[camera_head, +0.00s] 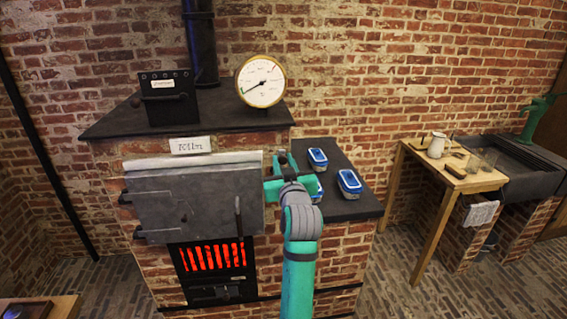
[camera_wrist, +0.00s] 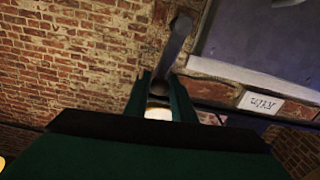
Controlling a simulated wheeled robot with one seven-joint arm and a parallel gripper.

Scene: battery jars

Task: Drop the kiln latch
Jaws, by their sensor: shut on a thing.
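The kiln latch, a grey metal bar (camera_wrist: 173,48), runs up from between my fingers in the wrist view. My gripper (camera_wrist: 160,92) is shut on it. In the head view my gripper (camera_head: 281,172) is at the right edge of the grey kiln door (camera_head: 190,203). A dark round knob (camera_head: 282,160) shows at my gripper there; most of the latch is hidden by it. The door has hinges on its left and an upright handle (camera_head: 238,215) near its right side. I cannot tell whether the latch touches a catch.
Red bars glow in the grate (camera_head: 212,257) below the door. A dark shelf (camera_head: 345,205) to the right holds blue-lidded jars (camera_head: 349,182), one partly behind my arm. A round gauge (camera_head: 261,82) stands on the kiln top. A wooden table (camera_head: 455,178) and sink are farther right.

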